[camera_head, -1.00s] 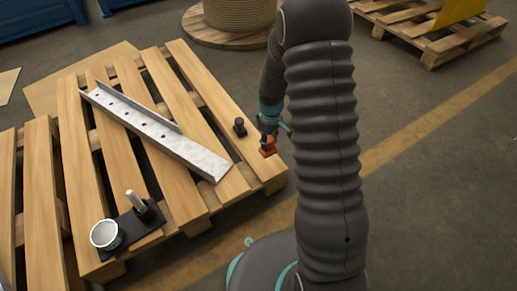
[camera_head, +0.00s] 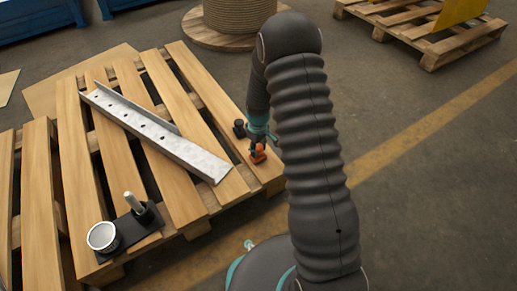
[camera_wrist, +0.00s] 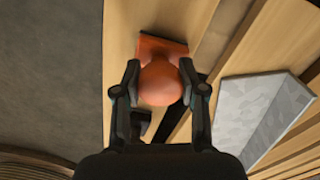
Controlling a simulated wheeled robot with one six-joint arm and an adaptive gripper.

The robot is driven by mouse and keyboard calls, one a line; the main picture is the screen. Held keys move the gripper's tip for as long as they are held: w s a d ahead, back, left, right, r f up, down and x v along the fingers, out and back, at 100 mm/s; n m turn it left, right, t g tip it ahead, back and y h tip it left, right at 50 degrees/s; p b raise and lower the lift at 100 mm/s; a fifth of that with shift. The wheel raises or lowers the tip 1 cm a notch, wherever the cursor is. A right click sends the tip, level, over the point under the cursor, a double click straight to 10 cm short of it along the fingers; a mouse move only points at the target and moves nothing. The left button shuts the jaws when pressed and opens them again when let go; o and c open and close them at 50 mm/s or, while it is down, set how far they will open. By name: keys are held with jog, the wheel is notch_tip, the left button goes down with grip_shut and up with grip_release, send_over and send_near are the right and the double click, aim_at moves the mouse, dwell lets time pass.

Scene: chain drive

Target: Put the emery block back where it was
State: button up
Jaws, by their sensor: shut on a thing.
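The emery block, an orange piece with a rounded knob (camera_wrist: 160,84) and a flat base, is between the two black fingers of my gripper (camera_wrist: 160,72) in the wrist view. My gripper is shut on the knob. In the head view the orange block (camera_head: 258,154) shows small below my gripper, over the right front end of the wooden pallet (camera_head: 181,190). I cannot tell whether its base touches the board. A small black object (camera_head: 239,128) stands on the pallet just left of my gripper.
A metal angle bar with holes (camera_head: 160,135) lies across the pallet. A dark plate with an upright pin (camera_head: 134,202) and a white cup (camera_head: 103,237) are at the front left. The board between bar and block is clear.

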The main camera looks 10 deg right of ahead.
jog(key=shift+f, duration=0.1)
jog(key=o, duration=1.1)
